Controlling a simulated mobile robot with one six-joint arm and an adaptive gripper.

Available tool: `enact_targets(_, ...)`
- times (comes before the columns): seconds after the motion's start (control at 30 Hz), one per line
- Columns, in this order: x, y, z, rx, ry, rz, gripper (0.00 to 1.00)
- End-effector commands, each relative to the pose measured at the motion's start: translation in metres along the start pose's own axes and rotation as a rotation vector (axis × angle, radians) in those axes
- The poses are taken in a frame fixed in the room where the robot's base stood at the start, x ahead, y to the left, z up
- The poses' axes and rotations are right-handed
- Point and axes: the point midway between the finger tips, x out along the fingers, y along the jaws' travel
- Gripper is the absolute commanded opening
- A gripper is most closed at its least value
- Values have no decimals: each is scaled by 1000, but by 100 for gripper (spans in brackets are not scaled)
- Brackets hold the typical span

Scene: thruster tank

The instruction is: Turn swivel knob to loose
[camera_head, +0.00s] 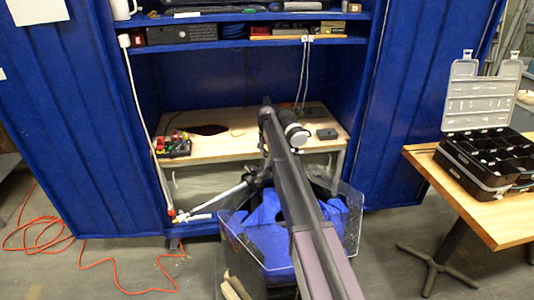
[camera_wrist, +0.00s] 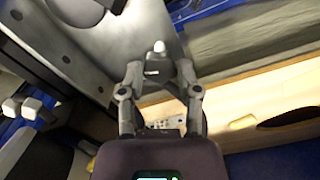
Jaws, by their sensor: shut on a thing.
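My gripper (camera_wrist: 160,72) shows in the wrist view, its two fingers bent inward around a small grey piece (camera_wrist: 162,68) that appears to be the swivel knob. The fingers are shut on it. A small white round tip (camera_wrist: 159,46) shows just beyond it. The fingertips hide part of the piece, and I cannot read its turn position. In the head view, my arm reaches over a clear-walled tank (camera_head: 352,222) with blue material inside. The gripper and the knob cannot be made out clearly there.
A grey metal plate (camera_wrist: 78,50) with screws lies close to the gripper's left. A wooden surface (camera_head: 225,125) stands inside the blue cabinet (camera_head: 95,120) behind the tank. An open black case (camera_head: 492,160) sits on a table at right. An orange cable (camera_head: 40,238) lies on the floor.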

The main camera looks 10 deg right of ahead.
Motion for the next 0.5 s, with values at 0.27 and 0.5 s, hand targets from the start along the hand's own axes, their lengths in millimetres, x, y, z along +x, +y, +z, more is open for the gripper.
enact_targets(0.27,0,0,1,-189,-1,1,0)
enact_targets(0.5,0,0,1,-262,-2,1,0)
